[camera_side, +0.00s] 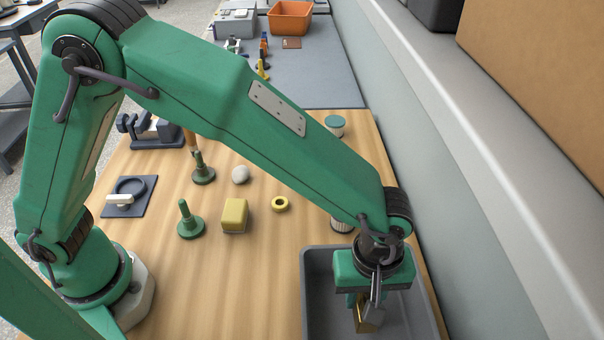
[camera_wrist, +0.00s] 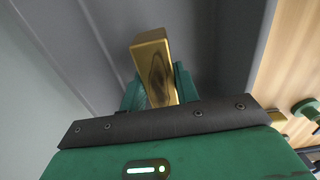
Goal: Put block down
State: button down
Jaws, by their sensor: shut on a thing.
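My gripper (camera_side: 362,302) is over the grey tray (camera_side: 312,290) at the front right of the table. It is shut on a gold block (camera_side: 366,322), partly hidden by the fingers in the side view. In the wrist view the gold block (camera_wrist: 152,62) stands out between the two green fingertips (camera_wrist: 160,92), with a dark oval mark on one face. Grey tray walls and floor surround it there. I cannot tell whether the block touches the tray floor.
A yellow block (camera_side: 234,215), a yellow ring (camera_side: 280,204), a white ball (camera_side: 240,174) and green pegs (camera_side: 190,222) stand on the wooden table left of the tray. A ribbed cylinder (camera_side: 341,222) stands just behind the tray. A wall ledge runs along the right.

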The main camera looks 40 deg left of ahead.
aim_at(363, 306)
jog(key=shift+f, duration=1.9)
jog(key=shift+f, duration=0.15)
jog(key=c, duration=1)
grip_release()
jog(key=shift+f, duration=0.1)
jog(key=shift+c, duration=0.2)
notch_tip(363, 306, up, 12)
jog(key=shift+r, duration=0.2)
jog(key=shift+a, duration=0.1)
